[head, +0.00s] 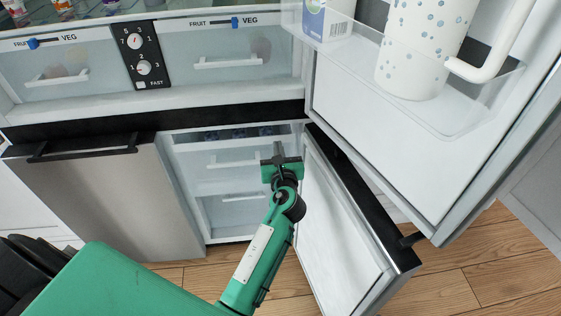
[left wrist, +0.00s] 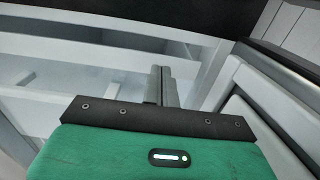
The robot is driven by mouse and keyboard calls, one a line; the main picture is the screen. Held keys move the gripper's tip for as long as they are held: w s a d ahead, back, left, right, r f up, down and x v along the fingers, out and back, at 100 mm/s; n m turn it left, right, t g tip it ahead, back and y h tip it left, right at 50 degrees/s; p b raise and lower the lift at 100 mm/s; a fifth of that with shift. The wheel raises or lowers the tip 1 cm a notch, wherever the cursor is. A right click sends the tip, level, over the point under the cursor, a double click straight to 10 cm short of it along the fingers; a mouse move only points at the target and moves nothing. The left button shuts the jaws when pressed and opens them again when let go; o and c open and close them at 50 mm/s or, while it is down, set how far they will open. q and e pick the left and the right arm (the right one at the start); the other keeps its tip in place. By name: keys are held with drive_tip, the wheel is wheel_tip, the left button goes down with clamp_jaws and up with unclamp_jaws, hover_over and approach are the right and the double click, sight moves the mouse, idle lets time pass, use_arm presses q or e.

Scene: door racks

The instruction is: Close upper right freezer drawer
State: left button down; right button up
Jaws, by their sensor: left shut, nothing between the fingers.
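The upper right freezer drawer (head: 230,158) is a pale, see-through front with a white handle, at the top of the open freezer compartment in the head view. Blue items show dimly along its top. My left gripper (head: 278,150) is shut and empty, in front of the right end of this drawer. In the left wrist view the shut fingers (left wrist: 160,86) point toward pale drawer fronts and the compartment's side edge. I cannot tell whether the fingers touch the drawer. How far the drawer stands out is also unclear. My right gripper is not in view.
The right freezer door (head: 345,230) stands open to the right of my left arm. Above it the fridge door (head: 400,150) is open, with a jug (head: 420,50) and a carton (head: 327,18) on its shelf. The left freezer door (head: 105,190) is shut. Wooden floor (head: 455,285) shows below.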

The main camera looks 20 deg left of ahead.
use_arm(q)
drive_tip(key=shift+w+a, duration=0.25)
drive_tip(key=shift+w, duration=0.2)
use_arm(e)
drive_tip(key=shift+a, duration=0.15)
